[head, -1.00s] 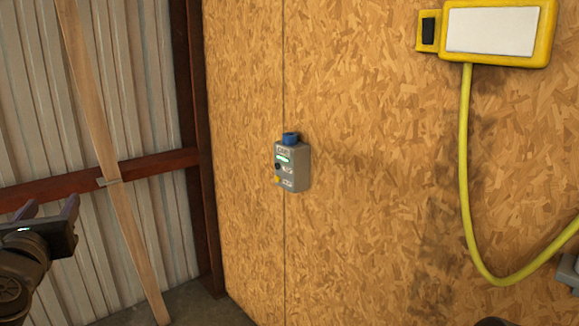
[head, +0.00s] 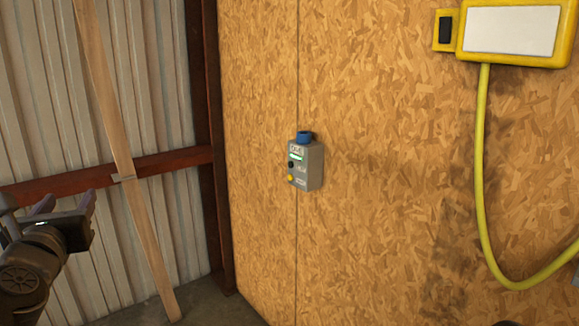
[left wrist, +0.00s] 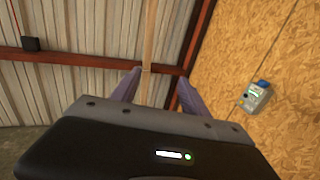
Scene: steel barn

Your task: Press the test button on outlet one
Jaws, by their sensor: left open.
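A small grey outlet box (head: 309,169) with a blue cap (head: 305,137) on top is fixed to the chipboard wall. Its front carries a green-lit strip (head: 296,156), a black round part (head: 291,165) and a yellow button (head: 290,178). Any label number is too small to read. The box also shows at the right of the left wrist view (left wrist: 256,98). My left gripper (head: 68,204) is open and empty at the left of the head view, well apart from the box. My right gripper is not in view.
A yellow wall unit (head: 508,32) with a white panel hangs at upper right, its yellow cable (head: 481,170) looping down. A corrugated steel wall (head: 40,100) with a red beam (head: 175,161) and a leaning wooden plank (head: 122,155) stands at left. The space before the box is clear.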

